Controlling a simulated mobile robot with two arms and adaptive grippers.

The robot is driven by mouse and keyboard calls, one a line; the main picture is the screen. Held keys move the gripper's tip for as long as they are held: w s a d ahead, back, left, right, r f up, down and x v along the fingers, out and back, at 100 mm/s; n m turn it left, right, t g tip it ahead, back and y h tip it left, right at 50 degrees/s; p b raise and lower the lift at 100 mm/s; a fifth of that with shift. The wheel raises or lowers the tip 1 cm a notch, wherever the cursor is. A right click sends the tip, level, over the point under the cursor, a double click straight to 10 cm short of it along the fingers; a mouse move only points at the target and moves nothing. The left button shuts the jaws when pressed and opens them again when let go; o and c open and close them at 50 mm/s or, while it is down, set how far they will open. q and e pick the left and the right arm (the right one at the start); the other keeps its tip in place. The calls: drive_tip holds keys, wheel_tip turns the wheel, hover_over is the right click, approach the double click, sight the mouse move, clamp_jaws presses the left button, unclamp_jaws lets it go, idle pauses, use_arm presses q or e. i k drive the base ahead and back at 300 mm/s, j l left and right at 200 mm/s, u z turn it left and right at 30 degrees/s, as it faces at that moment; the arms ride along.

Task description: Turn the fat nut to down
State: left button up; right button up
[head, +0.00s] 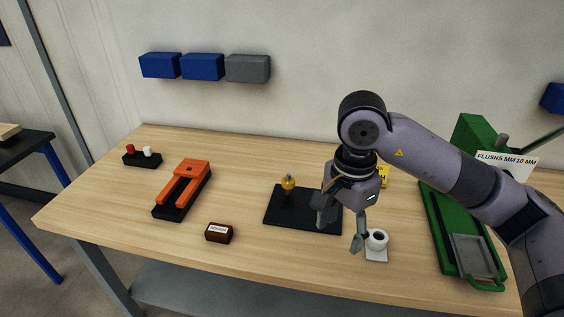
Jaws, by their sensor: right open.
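My right gripper (341,231) hangs from the arm that comes in from the right. It points down over the front right part of a black mat, its fingers apart and nothing seen between them. A thick white ring-shaped piece with a dark hole (377,239) sits on a small white plate (376,256), just right of the gripper's right finger. It may be the fat nut; I cannot tell for sure. A yellow knob on a dark post (288,183) stands upright on the black mat (285,218), left of the gripper. My left gripper is out of view.
An orange and black forked tool (184,186), a small brown labelled box (219,233) and a black block with red and white knobs (142,157) are on the left. A green machine (450,220) stands at right, partly behind my arm. The front middle of the table is clear.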

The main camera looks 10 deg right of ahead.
sight(287, 185)
drive_tip(key=i, duration=1.2)
